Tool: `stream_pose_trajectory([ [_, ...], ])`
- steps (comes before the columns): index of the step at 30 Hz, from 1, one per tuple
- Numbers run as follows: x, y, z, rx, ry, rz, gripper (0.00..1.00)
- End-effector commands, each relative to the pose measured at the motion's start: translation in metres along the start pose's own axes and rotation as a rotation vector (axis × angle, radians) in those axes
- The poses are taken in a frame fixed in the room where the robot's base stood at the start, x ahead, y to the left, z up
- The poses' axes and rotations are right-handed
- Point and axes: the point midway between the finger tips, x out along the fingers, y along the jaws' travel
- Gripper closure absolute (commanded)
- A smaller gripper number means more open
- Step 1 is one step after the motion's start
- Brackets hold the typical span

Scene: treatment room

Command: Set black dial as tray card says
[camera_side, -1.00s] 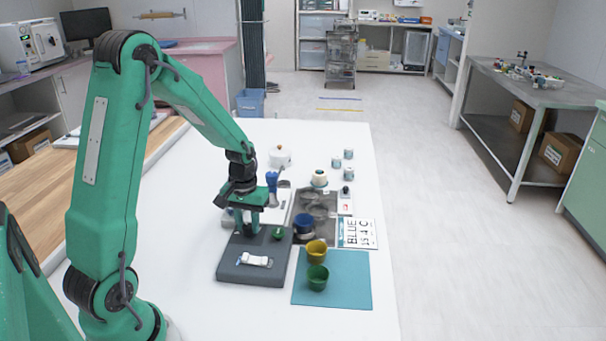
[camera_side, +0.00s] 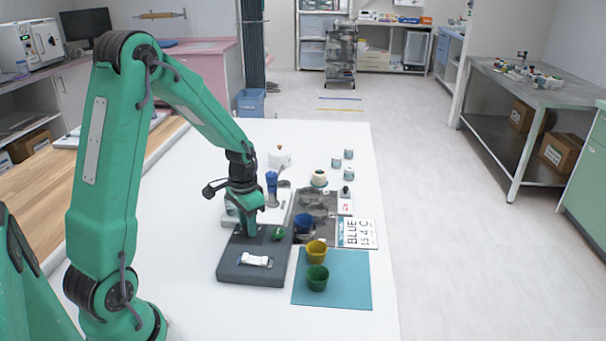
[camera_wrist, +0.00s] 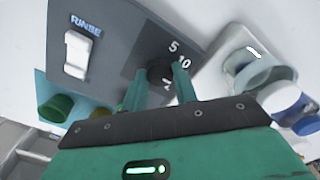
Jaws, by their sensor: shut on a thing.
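My gripper (camera_wrist: 160,86) is shut on the black dial (camera_wrist: 159,75) on a grey control box (camera_wrist: 118,35). One green finger is on each side of the dial. White numbers 5 and 10 show beside it, and another mark is partly hidden by the fingers. The dial's pointer cannot be made out. In the side view my gripper (camera_side: 250,230) stands over the box (camera_side: 240,272) and hides the dial. A white card (camera_side: 358,233) lies right of the box; its print looks like "BLUE" over "15 4 C". The grey tray (camera_side: 322,229) is beside it.
The box also has a white rocker switch (camera_wrist: 77,54) labelled RINSE. A small green item (camera_side: 279,234) is near its far right corner. Yellow (camera_side: 316,251) and green (camera_side: 317,278) cups stand on a teal mat (camera_side: 350,285). A blue cup (camera_side: 303,223) is near the tray.

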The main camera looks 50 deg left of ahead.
Motion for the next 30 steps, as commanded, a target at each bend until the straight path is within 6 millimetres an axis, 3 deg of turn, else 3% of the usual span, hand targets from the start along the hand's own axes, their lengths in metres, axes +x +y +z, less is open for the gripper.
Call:
stream_pose_trajectory([
  [10,-0.001,0.000,-0.001,0.002,0.002,-0.001,0.94],
  [11,-0.001,0.000,-0.001,0.002,0.002,-0.001,0.66],
  [13,-0.001,0.000,-0.001,0.002,0.002,-0.001,0.52],
  [14,-0.001,0.000,-0.001,0.002,0.002,-0.001,0.50],
  [23,-0.001,0.000,0.000,0.002,0.001,0.000,0.50],
  [30,-0.013,0.000,-0.001,0.002,0.003,-0.001,0.50],
])
